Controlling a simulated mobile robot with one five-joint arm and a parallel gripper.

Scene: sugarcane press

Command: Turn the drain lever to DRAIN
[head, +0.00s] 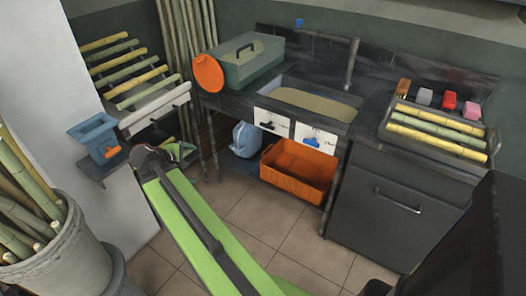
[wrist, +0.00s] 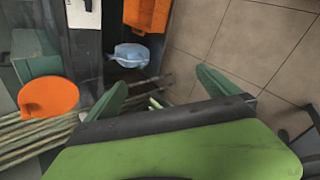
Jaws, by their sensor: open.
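Two white panels are set in the counter front below the sink in the head view. The left panel (head: 272,117) carries a dark lever (head: 267,125); the right panel (head: 316,137) carries a blue lever (head: 313,142). I cannot read the labels, so I cannot tell which is the drain lever or its setting. A white panel (wrist: 84,18) also shows at the top of the wrist view. My gripper (head: 170,152) is left of the panels and apart from them. Its green fingers are spread and empty in the wrist view (wrist: 161,78).
An orange crate (head: 299,171) and a blue bag (head: 246,139) sit under the counter. A green box (head: 247,66) and an orange disc (head: 208,74) are at the counter's left. A cane bin (head: 72,255) stands at left. The tiled floor (head: 262,214) before the counter is clear.

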